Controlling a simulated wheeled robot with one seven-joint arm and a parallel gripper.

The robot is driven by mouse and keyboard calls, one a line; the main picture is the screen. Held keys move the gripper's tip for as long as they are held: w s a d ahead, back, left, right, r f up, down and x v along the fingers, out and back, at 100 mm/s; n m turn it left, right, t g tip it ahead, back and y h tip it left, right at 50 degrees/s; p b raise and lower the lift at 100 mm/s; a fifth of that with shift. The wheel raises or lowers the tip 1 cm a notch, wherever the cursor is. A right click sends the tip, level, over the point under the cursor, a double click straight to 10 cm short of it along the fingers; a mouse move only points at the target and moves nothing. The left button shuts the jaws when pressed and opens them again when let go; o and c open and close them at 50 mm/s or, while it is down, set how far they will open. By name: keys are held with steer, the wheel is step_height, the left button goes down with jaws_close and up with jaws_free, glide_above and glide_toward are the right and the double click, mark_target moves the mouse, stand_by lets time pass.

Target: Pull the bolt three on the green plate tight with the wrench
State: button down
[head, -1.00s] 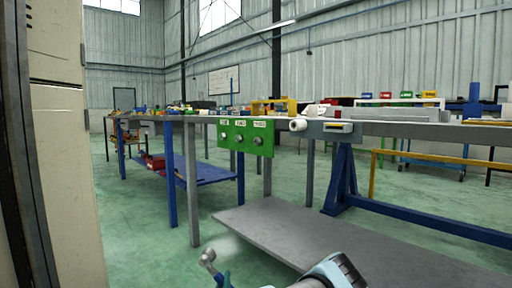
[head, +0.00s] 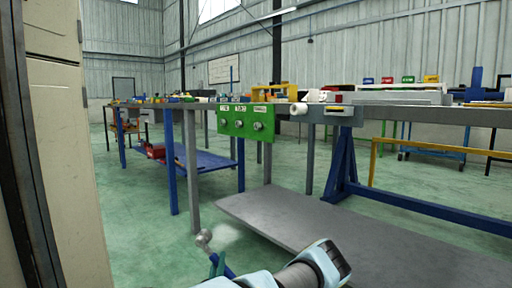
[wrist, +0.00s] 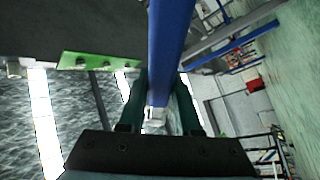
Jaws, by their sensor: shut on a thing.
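The green plate (head: 248,137) hangs at the front edge of the grey table, with three bolts in a row under white labels. The rightmost bolt (head: 257,127) sits under the widest label, whose text is too small to read surely. The plate also shows in the wrist view (wrist: 98,62), at left. The wrench shows its silver head (head: 203,238) and part of its blue handle low in the head view, below and left of the plate and apart from it. My gripper (wrist: 162,78) is shut on the wrench; the grip itself is partly hidden.
A grey lower shelf (head: 330,230) runs under the table, with blue and grey legs near the plate. A cream cabinet (head: 60,150) stands close at left. Another table with a blue shelf (head: 205,160) is behind. Green floor is open between.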

steer(key=shift+w+a+f+m+t+b, duration=0.15)
steer(key=shift+w+a+f+m+b, duration=0.1)
steer(key=shift+w+a+b, duration=0.3)
steer(key=shift+w+a+f+m+t+b, duration=0.15)
steer(key=shift+w+a+m+b, duration=0.15)
steer(key=shift+w+a, duration=0.4)
steer(key=shift+w, duration=0.15)
steer(key=shift+w, duration=0.1)
steer(key=w+a+m+t+h+b, duration=0.1)
steer(key=w+a+m+b, duration=0.1)
steer(key=w+a+b, duration=0.1)
steer(key=shift+w+a+h+b, duration=0.3)
steer(key=shift+w+a, duration=0.4)
steer(key=shift+w, duration=0.2)
stand_by(0.6)
steer(key=shift+w+a+f, duration=0.1)
stand_by(0.3)
steer(key=w+a+m+t+h+b, duration=0.1)
steer(key=w+a+m+h+b, duration=0.1)
steer(key=w+a+b, duration=0.2)
steer(key=shift+w+a+r, duration=0.2)
steer(key=shift+w+r, duration=0.25)
stand_by(1.1)
steer(key=shift+w+a+m, duration=0.1)
steer(key=shift+m, duration=0.15)
